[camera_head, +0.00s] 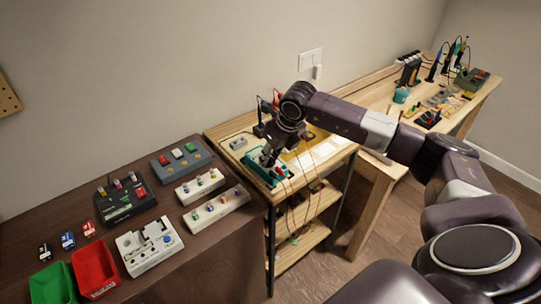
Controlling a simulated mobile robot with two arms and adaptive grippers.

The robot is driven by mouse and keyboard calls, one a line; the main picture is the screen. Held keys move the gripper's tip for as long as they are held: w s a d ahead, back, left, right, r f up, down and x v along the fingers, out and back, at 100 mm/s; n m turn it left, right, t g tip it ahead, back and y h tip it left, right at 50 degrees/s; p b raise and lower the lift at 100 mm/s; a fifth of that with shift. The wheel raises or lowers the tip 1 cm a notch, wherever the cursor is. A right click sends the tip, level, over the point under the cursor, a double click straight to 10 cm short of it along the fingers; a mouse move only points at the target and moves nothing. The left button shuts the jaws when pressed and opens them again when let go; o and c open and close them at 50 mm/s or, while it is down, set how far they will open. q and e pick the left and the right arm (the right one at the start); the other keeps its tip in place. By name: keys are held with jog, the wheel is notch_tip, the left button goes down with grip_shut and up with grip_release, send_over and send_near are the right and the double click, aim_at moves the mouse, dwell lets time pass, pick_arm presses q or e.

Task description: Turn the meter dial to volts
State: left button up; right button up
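A teal-green device with wires hanging from it, probably the meter (255,167), lies at the front left of the light wooden shelf table. My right arm reaches in from the right. My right gripper (268,160) points down right over this device. It hides part of the device, and the dial cannot be made out. The gripper is small and dark here, so I cannot tell whether its fingers are open or shut, or whether they touch the device. My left gripper is not in view.
Red wires (292,192) hang off the table's front edge. A small grey box (238,143) stands at its back left. The dark brown table (190,252) holds a red bin (95,268), a green bin (52,285) and several trays. A farther bench (385,92) carries tools.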

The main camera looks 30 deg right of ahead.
grip_shut()
jog(key=shift+a+f+m+h+b, duration=0.15)
jog(key=shift+m+h+b, duration=0.45)
jog(key=shift+m+b, duration=0.85)
jog(key=m, duration=0.1)
jog(key=m+h+b, duration=0.1)
jog(key=m, duration=0.1)
jog(key=shift+w+a, duration=0.1)
jog(key=shift+a, duration=0.1)
jog(key=shift+r+m+g+b, duration=0.2)
jog(key=shift+m+g+b, duration=0.1)
jog(key=shift+m+b, duration=0.2)
